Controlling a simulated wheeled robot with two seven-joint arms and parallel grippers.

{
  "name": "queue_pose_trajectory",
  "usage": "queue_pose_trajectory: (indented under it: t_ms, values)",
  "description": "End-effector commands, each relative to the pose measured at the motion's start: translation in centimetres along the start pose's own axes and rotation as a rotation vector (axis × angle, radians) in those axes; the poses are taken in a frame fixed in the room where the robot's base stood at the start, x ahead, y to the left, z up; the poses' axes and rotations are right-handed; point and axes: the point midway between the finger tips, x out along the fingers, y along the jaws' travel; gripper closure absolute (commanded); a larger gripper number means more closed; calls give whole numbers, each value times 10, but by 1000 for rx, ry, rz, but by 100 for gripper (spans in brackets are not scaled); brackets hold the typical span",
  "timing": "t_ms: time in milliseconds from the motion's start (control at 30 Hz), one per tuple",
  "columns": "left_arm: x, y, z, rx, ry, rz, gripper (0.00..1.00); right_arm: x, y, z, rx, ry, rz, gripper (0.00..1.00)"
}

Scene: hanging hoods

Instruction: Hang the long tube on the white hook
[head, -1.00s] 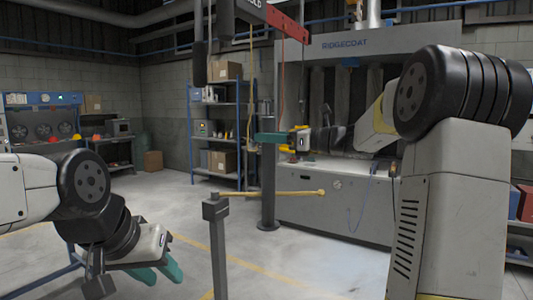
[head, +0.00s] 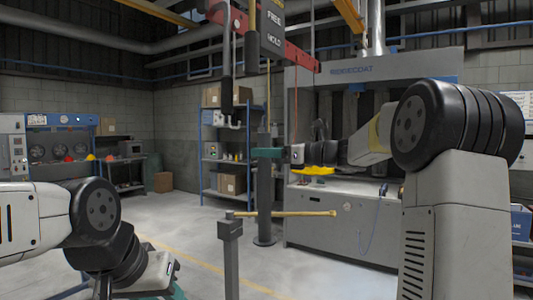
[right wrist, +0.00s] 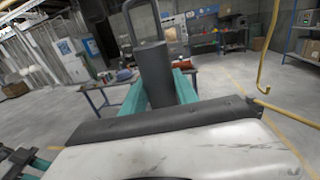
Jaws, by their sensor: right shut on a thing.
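The long tube (head: 265,195) is a dark grey upright cylinder. My right gripper (head: 268,152), with teal fingers, is shut around its upper part. The tube's bottom shows a wide disc near the floor; I cannot tell whether it touches. In the right wrist view the tube (right wrist: 154,75) stands between the teal fingers, with a loop on its top. The white hook (head: 234,122) hangs below a black cylinder, left of and a little above my right gripper. My left gripper (head: 172,292) is low at the left, mostly cut off by the bottom edge.
A yellow hook (right wrist: 262,82) hangs at the right of the right wrist view. A large grey booth (head: 330,215) and blue shelf (head: 201,150) stand behind. Floor at middle left is clear.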

Motion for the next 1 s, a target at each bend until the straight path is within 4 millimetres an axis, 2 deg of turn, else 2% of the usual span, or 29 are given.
queue_pose_trajectory:
  t_ms: [600,1000]
  values:
    - [0,0,0,0,0,0,64,48,-6,-1,-1,-3,1,100]
    - [0,0,0,0,0,0,64,48,-6,0,-1,-3,0,100]
